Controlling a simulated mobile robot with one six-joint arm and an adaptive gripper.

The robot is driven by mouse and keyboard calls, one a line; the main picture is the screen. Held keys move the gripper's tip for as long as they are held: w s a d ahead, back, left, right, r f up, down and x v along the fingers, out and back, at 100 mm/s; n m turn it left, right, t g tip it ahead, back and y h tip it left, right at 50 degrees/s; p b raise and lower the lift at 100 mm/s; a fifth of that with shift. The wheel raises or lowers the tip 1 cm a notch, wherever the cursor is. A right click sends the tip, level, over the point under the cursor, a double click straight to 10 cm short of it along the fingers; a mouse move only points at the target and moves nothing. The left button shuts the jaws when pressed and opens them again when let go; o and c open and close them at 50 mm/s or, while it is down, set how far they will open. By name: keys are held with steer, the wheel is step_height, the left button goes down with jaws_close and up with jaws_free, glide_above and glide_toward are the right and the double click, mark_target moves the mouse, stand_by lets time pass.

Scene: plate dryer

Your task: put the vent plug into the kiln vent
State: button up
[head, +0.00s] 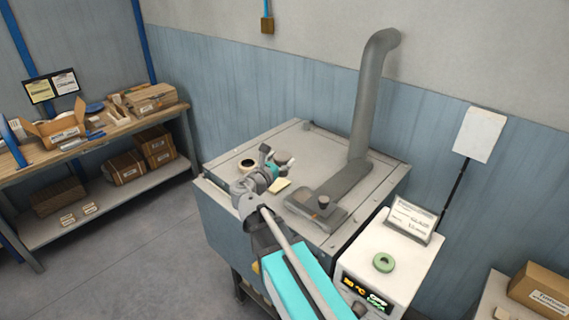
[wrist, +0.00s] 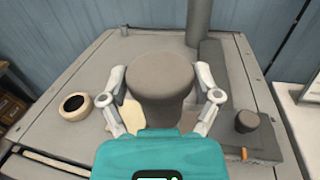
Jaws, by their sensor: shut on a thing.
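The vent plug (wrist: 160,85), a grey-brown tapered piece with a wide flat top, is between the two fingers of my gripper (wrist: 160,90) in the wrist view. My gripper is shut on it, above the kiln top. The plug also shows in the head view (head: 283,158), partly hidden by my gripper (head: 270,163). The kiln vent (wrist: 75,106) is a dark round hole with a pale rim, left of the plug in the wrist view. In the head view the vent (head: 247,165) lies just left of my gripper. The plug is apart from the vent.
A grey duct (head: 340,190) with a dark knob (head: 324,202) and a tall pipe (head: 370,100) stand on the kiln top (head: 300,140), right of my gripper. A pale pad (head: 280,186) lies near my gripper. A control box (head: 390,265) stands at the right.

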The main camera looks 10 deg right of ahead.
steer(key=w+a+f+n+t+y+b, duration=0.2)
steer(key=w+a+y, duration=0.1)
steer(key=w, duration=0.9)
steer(key=w+a+f+n+t+y+b, duration=0.1)
steer(key=w+a+f+n+t+y, duration=0.1)
steer(key=w, duration=0.9)
steer(key=a+n+y, duration=0.1)
steer(key=a+y, duration=0.1)
steer(key=a, duration=0.1)
steer(key=shift+w+a+n+y+b, duration=0.2)
steer(key=shift+w+n+y+b, duration=0.1)
steer(key=shift+w+b, duration=0.1)
steer(key=shift+f, duration=0.15)
steer(key=shift+f+b, duration=4.3)
steer(key=shift+b, duration=0.15)
steer(key=o, duration=1)
steer(key=shift+o, duration=0.2)
steer(key=shift+s, duration=0.1)
